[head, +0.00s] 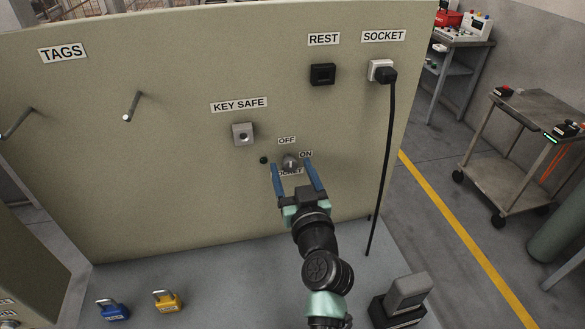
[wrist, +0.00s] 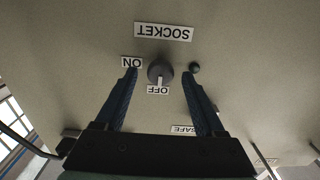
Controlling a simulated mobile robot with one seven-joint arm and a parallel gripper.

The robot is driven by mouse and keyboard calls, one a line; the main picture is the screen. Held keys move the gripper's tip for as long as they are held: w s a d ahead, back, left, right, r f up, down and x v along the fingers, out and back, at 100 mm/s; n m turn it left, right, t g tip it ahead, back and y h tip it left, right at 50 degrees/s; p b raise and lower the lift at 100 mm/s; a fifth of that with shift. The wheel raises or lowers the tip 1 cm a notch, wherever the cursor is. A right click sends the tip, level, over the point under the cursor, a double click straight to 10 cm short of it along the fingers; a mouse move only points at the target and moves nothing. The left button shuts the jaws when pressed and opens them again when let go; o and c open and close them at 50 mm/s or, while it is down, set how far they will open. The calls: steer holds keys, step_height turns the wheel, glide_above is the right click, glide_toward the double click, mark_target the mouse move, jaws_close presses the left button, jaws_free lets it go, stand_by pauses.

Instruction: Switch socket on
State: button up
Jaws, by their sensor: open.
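The socket switch is a round grey knob (head: 290,162) on the beige panel, with OFF above it and ON to its right. It also shows in the wrist view (wrist: 160,70), which is upside down; there its white pointer mark lies toward the OFF label (wrist: 158,90). My gripper (head: 291,166) is open, its two blue fingers on either side of the knob. In the wrist view the fingertips (wrist: 160,74) show a gap to the knob on both sides. A small dark round lamp or button (head: 263,160) sits left of the knob.
A black plug sits in the white SOCKET outlet (head: 380,70), and its cable (head: 387,160) hangs right of my arm. The REST holder (head: 322,74) and key safe (head: 243,134) are above. Blue (head: 113,310) and yellow (head: 167,301) padlocks lie below left.

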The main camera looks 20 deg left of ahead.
steer(key=shift+c, duration=0.3)
jaws_close()
steer(key=shift+m, duration=0.4)
steer(key=m+b, duration=0.1)
steer(key=m, duration=1.2)
steer(key=shift+w+d, duration=0.1)
steer(key=shift+f+m+p, duration=0.1)
steer(key=shift+m+p, duration=0.55)
steer(key=shift+m, duration=1.35)
